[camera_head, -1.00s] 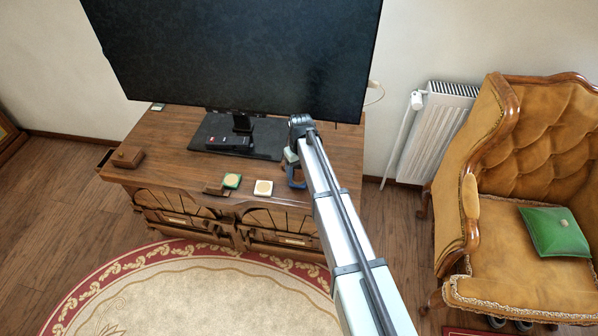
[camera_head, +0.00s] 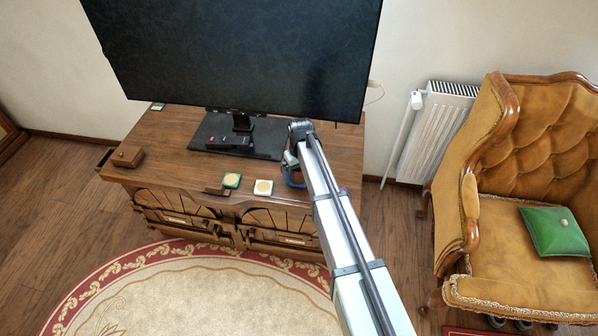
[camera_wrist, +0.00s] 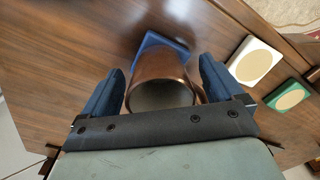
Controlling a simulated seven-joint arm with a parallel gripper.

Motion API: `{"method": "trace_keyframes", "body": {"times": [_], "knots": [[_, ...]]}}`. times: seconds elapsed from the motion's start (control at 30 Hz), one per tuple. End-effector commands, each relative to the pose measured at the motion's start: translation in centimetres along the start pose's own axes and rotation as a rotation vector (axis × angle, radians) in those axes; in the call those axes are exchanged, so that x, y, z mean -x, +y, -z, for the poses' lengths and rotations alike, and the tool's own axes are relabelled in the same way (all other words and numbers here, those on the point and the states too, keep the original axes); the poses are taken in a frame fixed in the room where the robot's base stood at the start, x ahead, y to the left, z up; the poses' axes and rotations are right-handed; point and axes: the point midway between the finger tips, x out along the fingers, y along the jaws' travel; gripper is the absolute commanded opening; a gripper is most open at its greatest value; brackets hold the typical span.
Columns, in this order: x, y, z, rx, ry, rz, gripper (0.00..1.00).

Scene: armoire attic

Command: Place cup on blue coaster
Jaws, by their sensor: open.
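A brown, shiny cup (camera_wrist: 158,65) stands between the two blue fingers of my gripper (camera_wrist: 161,66) in the wrist view. The fingers are open, one on each side, with a gap visible at the left. A blue coaster (camera_wrist: 153,40) shows just beyond and partly behind the cup. I cannot tell whether the cup rests on it or beside it. In the head view, my gripper (camera_head: 290,172) is low over the cabinet's front right, and my arm hides most of the cup.
A white coaster (camera_head: 263,187) and a green coaster (camera_head: 232,181) lie to the left on the wooden cabinet (camera_head: 172,160). A small brown box (camera_head: 127,156) sits at the left end.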

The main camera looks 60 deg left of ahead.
Motion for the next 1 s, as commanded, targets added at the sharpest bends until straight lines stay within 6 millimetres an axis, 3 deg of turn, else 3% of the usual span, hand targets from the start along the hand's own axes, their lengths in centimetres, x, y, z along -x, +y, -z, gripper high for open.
{"method": "trace_keyframes", "body": {"times": [0.27,0.7,1.0], "knots": [[1.8,0.0,0.0,0.000,0.002,-0.001,0.94],[9.6,0.0,0.0,0.000,0.002,-0.001,0.94],[12.1,0.0,0.0,0.000,0.000,0.000,0.94]]}}
